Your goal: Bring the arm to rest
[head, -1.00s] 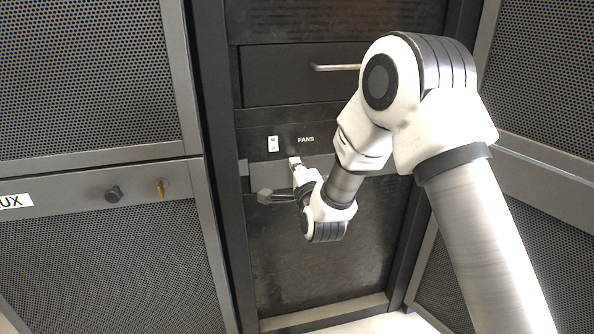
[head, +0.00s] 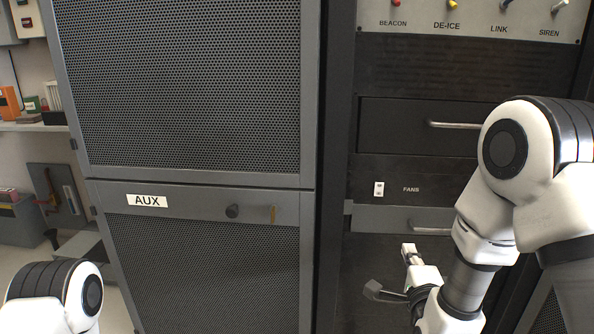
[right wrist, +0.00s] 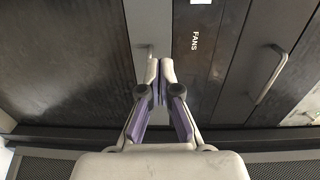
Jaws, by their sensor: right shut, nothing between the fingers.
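My right arm (head: 520,150) is bent in front of the rack at the right of the head view. Its gripper (head: 408,250) is shut and empty, in front of the panels below the FANS label (head: 411,189). In the right wrist view the fingers (right wrist: 160,68) meet at their tips, with purple inner parts. They appear near the lower drawer handle (right wrist: 149,50); I cannot tell the gap. Part of my left arm (head: 55,295) shows at the lower left of the head view; its gripper is out of view.
A white switch (head: 379,189) sits beside the FANS label. A drawer with a bar handle (head: 455,125) is above it. Coloured toggles (head: 453,4) line the top panel. An AUX cabinet (head: 200,181) with mesh doors stands left. A shelf (head: 35,126) is at far left.

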